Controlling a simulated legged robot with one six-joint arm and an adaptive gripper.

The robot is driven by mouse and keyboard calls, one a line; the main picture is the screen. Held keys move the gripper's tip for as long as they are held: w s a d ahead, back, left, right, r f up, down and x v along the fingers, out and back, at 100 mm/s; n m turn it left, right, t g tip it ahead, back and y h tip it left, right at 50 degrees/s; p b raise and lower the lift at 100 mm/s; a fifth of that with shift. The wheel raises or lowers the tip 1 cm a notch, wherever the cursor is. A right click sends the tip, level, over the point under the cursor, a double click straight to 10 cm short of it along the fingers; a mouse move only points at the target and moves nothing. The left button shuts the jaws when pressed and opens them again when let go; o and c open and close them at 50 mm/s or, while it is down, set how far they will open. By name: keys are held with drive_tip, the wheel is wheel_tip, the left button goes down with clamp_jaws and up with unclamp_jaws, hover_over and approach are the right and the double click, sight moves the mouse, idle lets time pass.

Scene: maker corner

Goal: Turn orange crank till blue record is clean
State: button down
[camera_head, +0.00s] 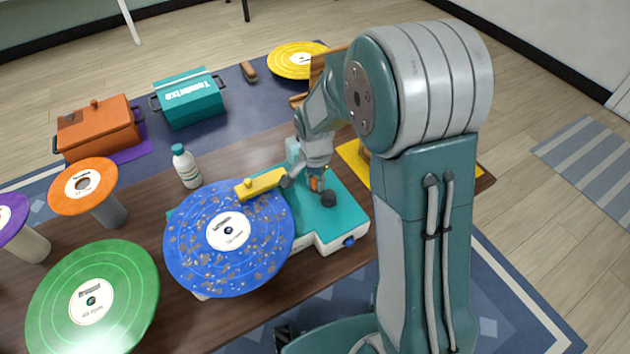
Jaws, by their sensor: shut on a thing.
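The blue record (203,265) lies flat on a teal and white machine (347,205) on the table. Brown and grey specks of dirt are spread over much of its surface. A yellow brush arm (262,184) reaches over the record's upper right edge. My gripper (316,184) is at the machine's top, right of the record, shut on the orange crank (315,183). Only a small bit of orange shows between the fingers; my gripper and arm hide the rest of the crank. A dark round knob (328,199) is beside the gripper.
A white bottle (187,169) with a teal cap stands behind the record. Green (125,285), orange (100,173) and purple (8,216) records are at the left. An orange case (98,128), a teal case (190,103) and a yellow record (285,62) are at the back.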

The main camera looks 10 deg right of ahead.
idle(0.3)
drive_tip(key=c, duration=0.5)
unclamp_jaws()
drive_tip(key=shift+w+a, duration=0.1)
drive_tip(key=shift+c, duration=0.2)
drive_tip(key=shift+r, duration=0.1)
wheel_tip(320, 180, up, 12)
